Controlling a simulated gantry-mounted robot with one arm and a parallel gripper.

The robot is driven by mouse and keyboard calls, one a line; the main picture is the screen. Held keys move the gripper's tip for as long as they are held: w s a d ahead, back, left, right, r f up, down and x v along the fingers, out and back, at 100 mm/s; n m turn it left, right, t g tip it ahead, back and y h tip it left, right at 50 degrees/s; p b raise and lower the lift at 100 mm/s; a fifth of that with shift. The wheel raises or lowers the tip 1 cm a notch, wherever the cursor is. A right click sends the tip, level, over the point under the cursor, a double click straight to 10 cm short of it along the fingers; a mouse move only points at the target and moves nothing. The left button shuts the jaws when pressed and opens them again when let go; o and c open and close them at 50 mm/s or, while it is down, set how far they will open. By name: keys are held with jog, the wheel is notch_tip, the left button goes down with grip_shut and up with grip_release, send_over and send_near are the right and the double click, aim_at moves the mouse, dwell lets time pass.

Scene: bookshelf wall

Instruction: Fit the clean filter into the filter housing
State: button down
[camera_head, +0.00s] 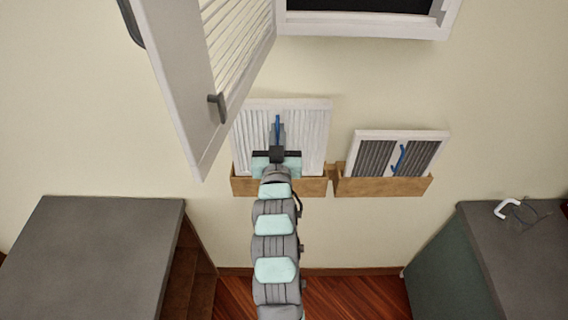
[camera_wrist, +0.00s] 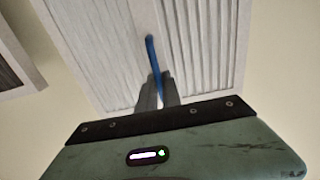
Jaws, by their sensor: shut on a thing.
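The clean filter (camera_head: 312,125), a white pleated panel with a blue pull tab (camera_head: 277,125), stands upright at the left wooden wall holder. Its lower edge is hidden behind the holder's front and my arm. My gripper (camera_head: 277,138) is in front of the filter, shut on the blue tab. In the wrist view, my fingers (camera_wrist: 160,88) pinch the tab (camera_wrist: 152,55) against the white pleats of the filter (camera_wrist: 100,50). The filter housing (camera_head: 365,22) is a white-framed dark opening high on the wall. Its slatted door (camera_head: 185,75) hangs open at the left.
A grey, dirty-looking filter (camera_head: 375,157) with a blue tab sits in the right wooden holder (camera_head: 383,187). The left holder (camera_head: 243,187) is beside it. Grey-topped cabinets stand at left (camera_head: 95,255) and right (camera_head: 520,250). The open door's lower corner reaches near the clean filter's upper left.

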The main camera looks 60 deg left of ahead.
jog(key=shift+r, duration=1.25)
jog(key=r+v, duration=0.1)
jog(key=v, duration=0.5)
dwell(0.4)
jog(key=shift+w, duration=0.1)
